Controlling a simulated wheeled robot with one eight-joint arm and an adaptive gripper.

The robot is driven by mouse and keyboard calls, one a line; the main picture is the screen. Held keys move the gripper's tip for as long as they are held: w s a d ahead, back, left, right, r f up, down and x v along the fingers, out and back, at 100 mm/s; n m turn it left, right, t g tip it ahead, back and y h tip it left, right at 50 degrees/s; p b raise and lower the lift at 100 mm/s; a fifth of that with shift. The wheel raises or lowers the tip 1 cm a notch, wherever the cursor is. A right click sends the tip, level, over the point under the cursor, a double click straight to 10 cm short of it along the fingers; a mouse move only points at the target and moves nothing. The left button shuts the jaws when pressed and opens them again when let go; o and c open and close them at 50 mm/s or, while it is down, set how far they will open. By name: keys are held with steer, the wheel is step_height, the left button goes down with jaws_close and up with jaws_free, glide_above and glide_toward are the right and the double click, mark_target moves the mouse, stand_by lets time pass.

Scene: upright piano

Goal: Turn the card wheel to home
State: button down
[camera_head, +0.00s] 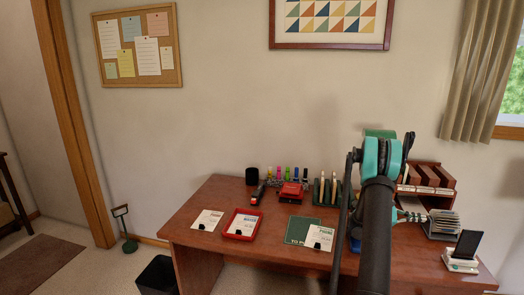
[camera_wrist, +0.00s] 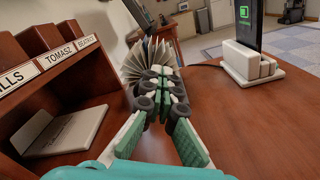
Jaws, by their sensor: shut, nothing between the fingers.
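The card wheel (camera_wrist: 150,55) is a fan of pale cards, standing on the desk just beyond my fingertips in the wrist view. In the head view the card wheel (camera_head: 443,222) shows as a grey ribbed fan at the right of the desk. My gripper (camera_wrist: 161,76), with teal and white fingers and dark joints, is shut and empty and points at the cards. The fingertips overlap the near cards in the picture; I cannot tell whether they touch. In the head view my gripper (camera_head: 412,216) is just left of the card wheel. Its base and any home mark are hidden.
A wooden organizer (camera_wrist: 50,60) with labelled slots stands close on the left. A phone (camera_wrist: 247,25) sits upright in a white stand (camera_wrist: 252,62) on the right. The desktop (camera_wrist: 245,120) between is clear. A red tray (camera_head: 243,224) and cards lie farther left.

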steer(key=shift+w+r, duration=0.3)
steer(key=shift+w, duration=0.15)
steer(key=shift+w+d, duration=0.1)
steer(key=shift+w+r, duration=0.15)
steer(key=shift+w, duration=0.05)
steer(key=shift+w+d, duration=0.1)
steer(key=shift+w, duration=0.15)
steer(key=shift+r, duration=0.15)
stand_by(0.4)
steer(key=v, duration=0.6)
steer(key=shift+s+r, duration=0.1)
steer(key=shift+r, duration=0.2)
